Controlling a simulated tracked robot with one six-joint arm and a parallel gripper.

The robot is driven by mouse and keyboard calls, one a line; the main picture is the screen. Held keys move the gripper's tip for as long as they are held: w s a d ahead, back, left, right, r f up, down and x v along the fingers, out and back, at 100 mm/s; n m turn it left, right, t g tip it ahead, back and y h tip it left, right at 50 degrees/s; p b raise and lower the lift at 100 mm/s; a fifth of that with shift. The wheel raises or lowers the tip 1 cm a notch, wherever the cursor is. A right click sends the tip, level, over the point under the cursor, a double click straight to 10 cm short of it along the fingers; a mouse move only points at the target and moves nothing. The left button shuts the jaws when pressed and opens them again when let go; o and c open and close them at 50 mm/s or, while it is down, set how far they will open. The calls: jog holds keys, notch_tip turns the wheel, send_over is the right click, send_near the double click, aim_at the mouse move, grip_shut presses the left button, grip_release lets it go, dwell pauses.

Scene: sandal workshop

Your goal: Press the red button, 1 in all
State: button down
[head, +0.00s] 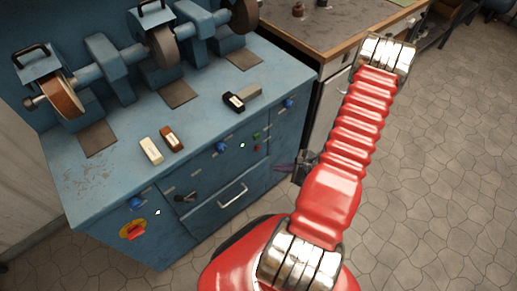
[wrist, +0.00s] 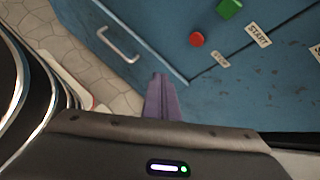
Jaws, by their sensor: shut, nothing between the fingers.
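The small round red button (wrist: 197,39) is on the blue cabinet front, below the square green button (wrist: 230,8) as the head view has it. In the head view the red button (head: 257,149) is tiny, near the cabinet's right end. My gripper (wrist: 160,78) shows as purple fingers closed together with nothing between them. In the wrist view the fingertips are below and left of the red button, apart from it. In the head view my gripper (head: 277,168) is close to the cabinet front, lower right of the button.
A START label (wrist: 258,34) and a smaller label (wrist: 220,58) sit beside the buttons. A drawer handle (head: 232,195) sticks out to the left. A red emergency switch on a yellow plate (head: 124,232) is at the far left. Grinding wheels stand on top.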

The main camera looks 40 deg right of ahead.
jog(key=shift+w, duration=0.15)
jog(key=w, duration=0.8)
jog(key=shift+w, duration=0.25)
jog(key=shift+a, duration=0.1)
dwell(1.9)
jog(key=shift+w, duration=0.4)
jog(key=shift+w, duration=0.4)
dwell(0.8)
dwell(0.4)
jog(key=shift+s, duration=0.85)
jog(key=shift+s, duration=2.5)
